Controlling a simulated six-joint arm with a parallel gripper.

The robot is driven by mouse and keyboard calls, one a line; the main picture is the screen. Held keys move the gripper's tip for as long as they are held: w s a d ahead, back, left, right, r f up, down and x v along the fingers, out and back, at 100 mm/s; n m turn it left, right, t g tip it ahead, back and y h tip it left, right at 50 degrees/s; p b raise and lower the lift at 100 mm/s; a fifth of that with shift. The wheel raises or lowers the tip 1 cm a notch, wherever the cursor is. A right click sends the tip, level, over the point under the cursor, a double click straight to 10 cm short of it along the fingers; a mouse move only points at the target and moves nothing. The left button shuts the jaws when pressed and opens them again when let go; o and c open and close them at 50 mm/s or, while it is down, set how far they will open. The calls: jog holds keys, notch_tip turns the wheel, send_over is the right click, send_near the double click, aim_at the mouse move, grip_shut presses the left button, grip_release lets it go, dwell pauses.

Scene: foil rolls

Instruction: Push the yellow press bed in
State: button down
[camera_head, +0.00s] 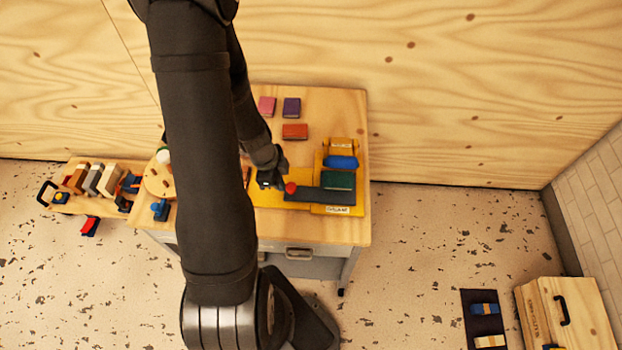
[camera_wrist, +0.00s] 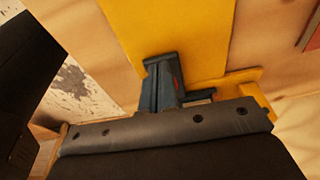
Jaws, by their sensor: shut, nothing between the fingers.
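The yellow press (camera_head: 345,209) stands on the right of the wooden worktable, with a label on its front edge. A flat yellow part, which I take to be its bed (camera_head: 265,200), reaches left towards my gripper. A dark grey bar with a red knob (camera_head: 291,188) lies across the yellow, and a green block (camera_head: 339,180) and a blue roll (camera_head: 341,162) sit at the press. My gripper (camera_head: 270,184) is shut and empty, just left of the red knob. In the wrist view the shut fingers (camera_wrist: 161,88) are at a yellow surface (camera_wrist: 185,40); I cannot tell whether they touch it.
Purple (camera_head: 291,107), pink (camera_head: 266,106) and orange-red (camera_head: 295,131) blocks lie at the back of the table (camera_head: 340,110). A round wooden piece (camera_head: 157,181) and a blue item (camera_head: 160,210) are at the left. My arm hides part of the table. A wooden box (camera_head: 570,315) stands on the floor.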

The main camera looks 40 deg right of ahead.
jog(key=shift+w+a, duration=0.65)
jog(key=shift+a, duration=0.05)
notch_tip(320, 180, up, 8)
dwell(0.7)
notch_tip(320, 180, down, 8)
jog(key=shift+r, duration=0.2)
jog(key=shift+s+d+f, duration=0.1)
jog(key=shift+f, duration=0.15)
jog(key=shift+s+d, duration=0.25)
jog(key=shift+d, duration=0.05)
jog(key=shift+a, duration=0.1)
dwell(0.3)
